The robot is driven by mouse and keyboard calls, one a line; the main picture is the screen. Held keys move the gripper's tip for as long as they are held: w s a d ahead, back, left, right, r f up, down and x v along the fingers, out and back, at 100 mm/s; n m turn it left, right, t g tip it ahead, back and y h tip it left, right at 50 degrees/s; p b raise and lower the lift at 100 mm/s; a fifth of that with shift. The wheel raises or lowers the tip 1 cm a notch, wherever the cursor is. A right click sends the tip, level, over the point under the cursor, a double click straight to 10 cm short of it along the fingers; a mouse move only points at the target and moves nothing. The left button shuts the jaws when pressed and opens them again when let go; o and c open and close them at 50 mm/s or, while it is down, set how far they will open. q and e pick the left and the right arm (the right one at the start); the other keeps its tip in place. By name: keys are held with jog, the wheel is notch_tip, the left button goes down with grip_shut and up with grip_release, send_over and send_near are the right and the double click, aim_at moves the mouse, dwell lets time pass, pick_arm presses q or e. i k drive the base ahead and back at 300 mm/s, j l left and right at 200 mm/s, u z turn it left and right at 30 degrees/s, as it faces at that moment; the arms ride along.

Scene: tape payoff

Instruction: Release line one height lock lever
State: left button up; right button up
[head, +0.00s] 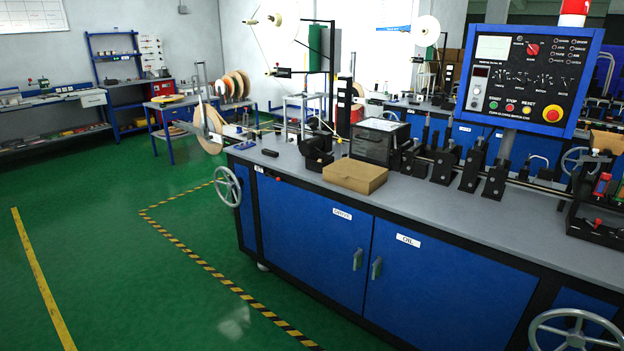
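The production line (440,215) is a long grey-topped bench with blue cabinet doors, on the right half of the head view. A spoked handwheel (228,186) is on its left end. A small dark part with a red tip (277,179) sits under the top's front edge, just right of that handwheel; I cannot tell whether it is the height lock lever. A second handwheel (575,331) is at the lower right, cut by the picture edge. Neither of my grippers is in view.
A control panel (528,80) stands above the bench. A cardboard box (355,176) lies near the top's front edge. The green floor (110,260) to the left is open, with striped floor tape (235,288) before the bench. Tables and shelves (115,75) stand behind.

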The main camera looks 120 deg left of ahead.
aim_at(273, 177)
jog(key=u, duration=1.6)
jog(key=j+u, duration=0.15)
jog(key=u, duration=0.35)
jog(key=i+j+u, duration=0.1)
jog(key=u, duration=0.35)
jog(key=j+u, duration=0.2)
jog(key=u, duration=0.3)
jog(key=i+j+u, duration=0.35)
jog(key=i+u, duration=0.2)
jog(key=u, duration=0.15)
jog(key=i+j+u, duration=0.1)
jog(key=i+u, duration=0.25)
jog(key=i+j, duration=0.1)
jog(key=i, duration=0.2)
